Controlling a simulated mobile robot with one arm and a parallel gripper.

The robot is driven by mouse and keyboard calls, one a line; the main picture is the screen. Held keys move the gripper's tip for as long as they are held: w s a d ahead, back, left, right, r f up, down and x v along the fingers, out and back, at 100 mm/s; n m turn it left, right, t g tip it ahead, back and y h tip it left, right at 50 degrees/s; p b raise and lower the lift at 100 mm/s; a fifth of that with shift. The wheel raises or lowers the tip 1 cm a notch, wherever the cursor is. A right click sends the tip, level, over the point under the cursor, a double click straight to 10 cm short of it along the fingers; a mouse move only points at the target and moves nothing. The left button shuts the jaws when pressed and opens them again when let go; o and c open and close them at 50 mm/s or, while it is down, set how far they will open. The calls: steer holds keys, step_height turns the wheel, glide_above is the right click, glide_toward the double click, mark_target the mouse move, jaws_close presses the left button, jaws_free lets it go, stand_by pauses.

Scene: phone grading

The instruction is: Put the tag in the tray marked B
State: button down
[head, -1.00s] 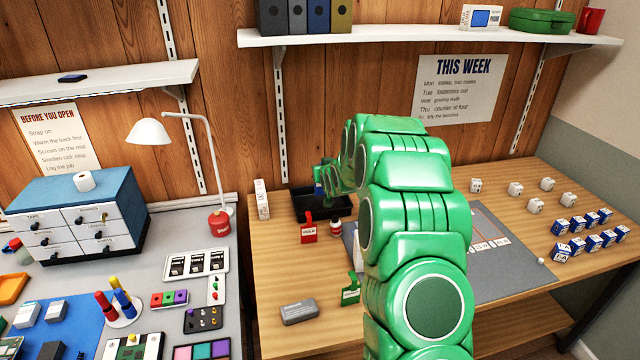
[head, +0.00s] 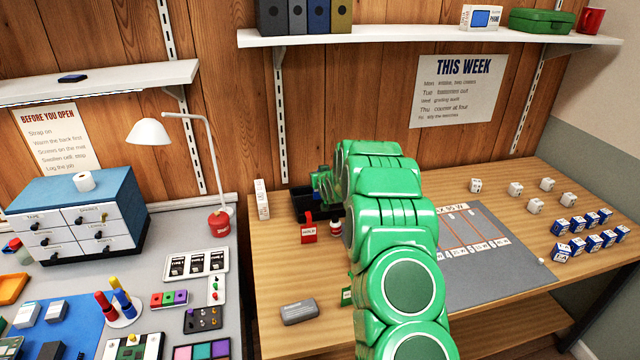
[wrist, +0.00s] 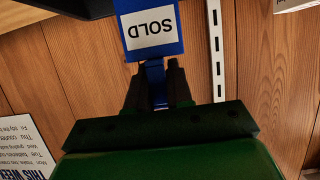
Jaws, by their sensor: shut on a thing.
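My gripper (wrist: 154,85) is shut on a blue tag (wrist: 150,42) with a white SOLD label, upside down in the wrist view. In the head view my gripper is mostly hidden behind my green arm, at the back left of the wooden table. The tag does not show clearly there. A black tray (head: 299,213) stands by the wall near my gripper, partly hidden by my arm. I cannot read a letter B on any tray.
A green tag (head: 346,296) is partly behind my arm. A grey mat (head: 485,285) lies to the right. A shelf (head: 430,35) hangs above.

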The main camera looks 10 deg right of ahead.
steer(key=shift+f, duration=1.55)
steer(key=shift+f, duration=0.1)
steer(key=c, duration=1)
jaws_free()
steer(key=shift+s+r, duration=0.45)
steer(key=shift+s, duration=0.1)
steer(key=v, duration=1)
steer(key=shift+s+r, duration=0.1)
steer(key=shift+s, duration=0.25)
